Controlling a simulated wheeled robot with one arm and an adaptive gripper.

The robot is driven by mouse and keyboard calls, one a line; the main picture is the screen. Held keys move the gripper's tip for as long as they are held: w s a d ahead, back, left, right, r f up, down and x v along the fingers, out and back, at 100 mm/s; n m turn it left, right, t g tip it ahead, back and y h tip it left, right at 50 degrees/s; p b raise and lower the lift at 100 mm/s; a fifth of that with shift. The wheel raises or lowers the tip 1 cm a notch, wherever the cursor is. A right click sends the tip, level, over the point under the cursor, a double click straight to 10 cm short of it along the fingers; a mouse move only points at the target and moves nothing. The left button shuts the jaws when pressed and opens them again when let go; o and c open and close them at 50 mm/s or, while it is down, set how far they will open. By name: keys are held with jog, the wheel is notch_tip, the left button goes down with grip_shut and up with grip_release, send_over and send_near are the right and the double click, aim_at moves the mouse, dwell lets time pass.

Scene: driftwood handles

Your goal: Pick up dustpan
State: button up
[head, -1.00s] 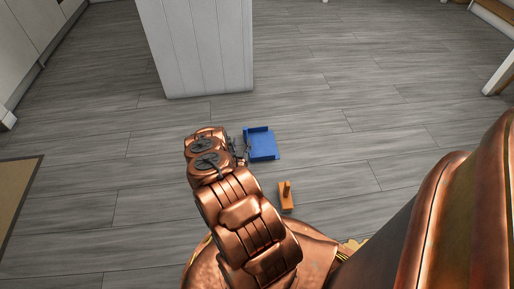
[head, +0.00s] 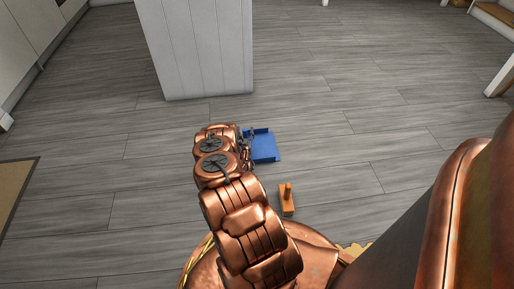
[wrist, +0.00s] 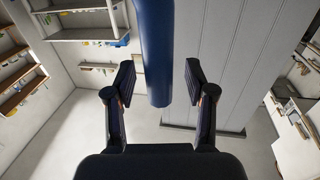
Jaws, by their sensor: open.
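The blue dustpan (head: 263,147) lies on the floor just right of my wrist in the head view. In the wrist view, its blue handle (wrist: 156,50) runs down from the top edge into the space between my two fingers. My gripper (wrist: 158,82) is open, with one finger on each side of the handle and a visible gap on both sides. In the head view my gripper (head: 250,143) is at the dustpan's left edge, small and partly hidden by my arm.
An orange object with an upright grip (head: 287,198) stands on the floor in front of the dustpan, close to my base. A white panelled block (head: 195,50) stands behind. A tan mat (head: 15,190) lies at the left. The floor to the right is clear.

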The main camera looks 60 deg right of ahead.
jog(key=shift+c, duration=0.2)
grip_shut()
dwell(0.5)
